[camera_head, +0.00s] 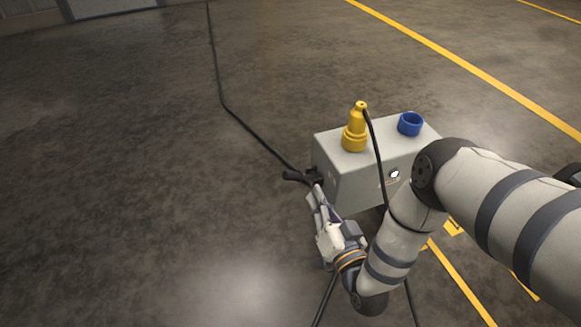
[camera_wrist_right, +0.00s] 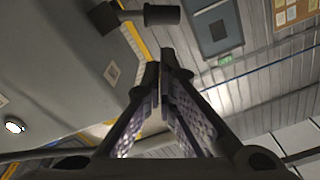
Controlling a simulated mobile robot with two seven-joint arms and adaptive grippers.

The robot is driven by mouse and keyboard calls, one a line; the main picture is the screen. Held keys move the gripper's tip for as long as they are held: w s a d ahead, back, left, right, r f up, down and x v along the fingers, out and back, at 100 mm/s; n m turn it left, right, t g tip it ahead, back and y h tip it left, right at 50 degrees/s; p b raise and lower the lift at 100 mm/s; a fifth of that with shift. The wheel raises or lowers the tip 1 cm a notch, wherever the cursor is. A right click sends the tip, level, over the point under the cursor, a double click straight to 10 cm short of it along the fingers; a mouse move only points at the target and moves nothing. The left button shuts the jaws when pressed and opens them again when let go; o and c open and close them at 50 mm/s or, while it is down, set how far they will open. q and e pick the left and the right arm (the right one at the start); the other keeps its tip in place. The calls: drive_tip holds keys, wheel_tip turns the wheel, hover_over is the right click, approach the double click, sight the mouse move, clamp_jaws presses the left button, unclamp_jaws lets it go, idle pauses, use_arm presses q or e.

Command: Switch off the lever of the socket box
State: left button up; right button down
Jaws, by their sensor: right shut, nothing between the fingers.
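The grey socket box (camera_head: 345,185) stands on the floor. Its black lever (camera_head: 301,177) sticks out to the left from the box's left side. My right gripper (camera_head: 318,190) is shut and empty, close to the lever and the box's front left edge. In the right wrist view the lever (camera_wrist_right: 155,15) shows at the top, beyond the closed fingertips (camera_wrist_right: 166,75), with a visible gap between them. The box wall (camera_wrist_right: 65,65) fills the left of that view. My left gripper is not in view.
A yellow plug (camera_head: 354,135) with a black cable and a blue socket (camera_head: 410,123) are on the box top. A white round light (camera_head: 394,174) is on its front. A black cable (camera_head: 222,90) runs across the floor behind. The floor at left is clear.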

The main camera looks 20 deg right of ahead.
sight(300, 177)
use_arm(q)
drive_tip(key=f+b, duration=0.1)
drive_tip(key=b, duration=0.1)
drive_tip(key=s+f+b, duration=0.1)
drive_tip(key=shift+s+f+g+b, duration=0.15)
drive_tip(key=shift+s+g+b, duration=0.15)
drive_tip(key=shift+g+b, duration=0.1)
use_arm(e)
drive_tip(key=w, duration=0.9)
drive_tip(key=shift+w+r, duration=0.15)
drive_tip(key=shift+w, duration=0.2)
